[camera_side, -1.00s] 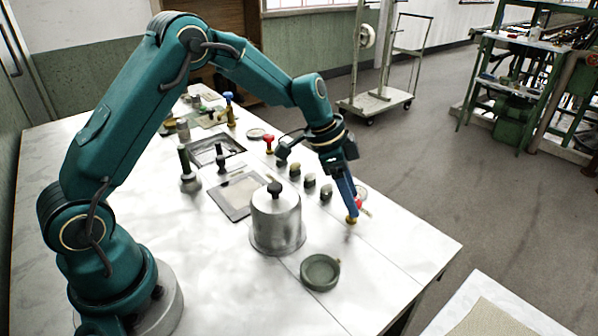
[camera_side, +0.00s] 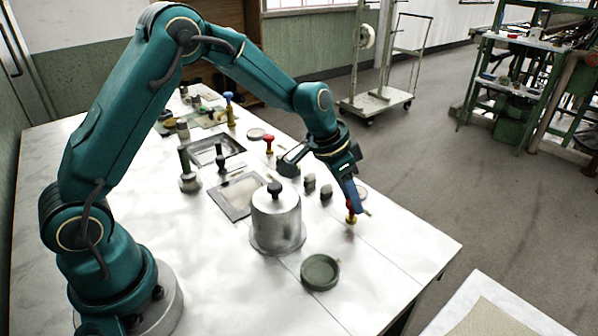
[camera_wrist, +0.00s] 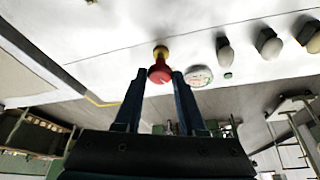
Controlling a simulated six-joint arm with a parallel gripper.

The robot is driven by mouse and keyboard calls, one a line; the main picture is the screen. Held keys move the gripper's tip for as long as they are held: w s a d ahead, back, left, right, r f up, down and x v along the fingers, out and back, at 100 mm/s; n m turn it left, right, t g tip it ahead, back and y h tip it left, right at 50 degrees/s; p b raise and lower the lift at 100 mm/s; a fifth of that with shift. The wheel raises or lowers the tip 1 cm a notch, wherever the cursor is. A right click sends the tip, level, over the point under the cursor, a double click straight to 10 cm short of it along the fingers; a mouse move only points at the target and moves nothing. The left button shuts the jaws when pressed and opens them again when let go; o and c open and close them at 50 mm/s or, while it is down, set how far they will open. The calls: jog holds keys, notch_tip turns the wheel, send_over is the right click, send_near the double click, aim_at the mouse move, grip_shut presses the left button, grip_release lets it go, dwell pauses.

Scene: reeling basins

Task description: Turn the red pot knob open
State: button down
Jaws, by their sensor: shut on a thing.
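A red knob (camera_side: 351,215) on a brass-yellow stem stands near the right edge of the white table, in the side view. In the wrist view the red knob (camera_wrist: 160,74) sits between the fingertips, with its yellow stem beyond it. My gripper (camera_side: 352,209) reaches down from above and is shut on this knob; in the wrist view its blue fingers (camera_wrist: 160,76) flank it. The fingers partly cover the knob in the side view. A second red knob on a yellow stem (camera_side: 268,141) stands farther back. A metal pot (camera_side: 277,228) with a black lid knob stands left of my gripper.
A round white-faced gauge (camera_wrist: 198,76) is close beside the knob. Several grey knobs (camera_side: 326,192) run in a row behind it. A shallow green dish (camera_side: 320,272) lies in front of the pot. The table's right front corner is clear.

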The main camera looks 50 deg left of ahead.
jog(key=n+y, duration=0.1)
jog(key=n, duration=0.1)
jog(key=n+y, duration=0.1)
jog(key=n, duration=0.4)
jog(key=shift+d+y, duration=0.3)
jog(key=shift+y, duration=0.1)
jog(key=n+y, duration=0.1)
jog(key=n, duration=0.2)
jog(key=n+y, duration=0.1)
jog(key=n, duration=0.2)
jog(key=shift+w+d+g, duration=0.1)
jog(key=shift+d+g, duration=0.05)
jog(key=shift+g, duration=0.25)
jog(key=c, duration=0.5)
grip_release()
jog(key=v, duration=0.5)
